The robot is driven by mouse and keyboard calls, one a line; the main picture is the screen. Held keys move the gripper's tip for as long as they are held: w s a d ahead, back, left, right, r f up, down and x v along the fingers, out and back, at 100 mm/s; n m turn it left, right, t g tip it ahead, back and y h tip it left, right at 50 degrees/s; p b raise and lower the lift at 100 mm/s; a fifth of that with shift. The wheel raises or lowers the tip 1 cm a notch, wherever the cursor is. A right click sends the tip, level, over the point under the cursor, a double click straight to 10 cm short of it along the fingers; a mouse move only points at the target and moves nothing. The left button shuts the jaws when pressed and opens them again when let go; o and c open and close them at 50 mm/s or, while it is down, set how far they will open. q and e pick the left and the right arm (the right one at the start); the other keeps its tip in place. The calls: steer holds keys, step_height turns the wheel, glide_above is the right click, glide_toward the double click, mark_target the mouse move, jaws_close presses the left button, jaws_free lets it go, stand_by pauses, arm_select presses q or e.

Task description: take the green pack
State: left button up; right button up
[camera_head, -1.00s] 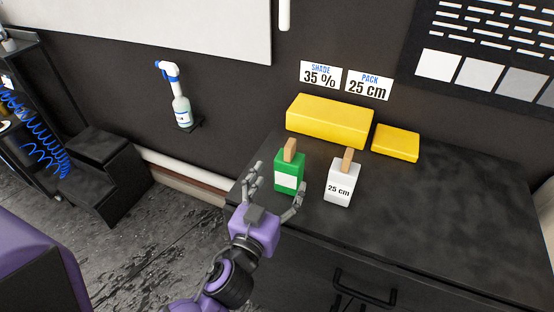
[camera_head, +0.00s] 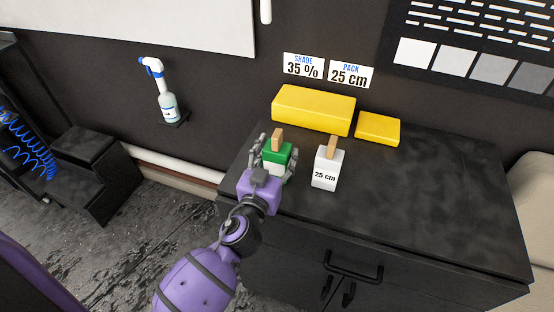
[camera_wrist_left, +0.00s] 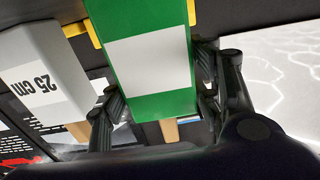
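The green pack (camera_head: 279,153), a box with a white label and a wooden tab on top, stands upright on the dark cabinet top. My left gripper (camera_head: 274,152) is at it, with fingers on both sides; its palm hides the pack's lower front. In the left wrist view the green pack (camera_wrist_left: 148,60) fills the middle, appearing upside down, between the fingers of my left gripper (camera_wrist_left: 160,88). The fingers are close to its sides, but I cannot tell whether they press on it. My right gripper is not in view.
A white pack (camera_head: 326,168) marked 25 cm stands just right of the green one. A long yellow block (camera_head: 313,110) and a smaller yellow block (camera_head: 378,129) lie behind. The right part of the cabinet top (camera_head: 430,190) is clear.

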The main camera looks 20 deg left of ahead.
arm_select(q)
steer(key=c, duration=0.8)
steer(key=shift+o, duration=0.2)
steer(key=shift+r, duration=0.1)
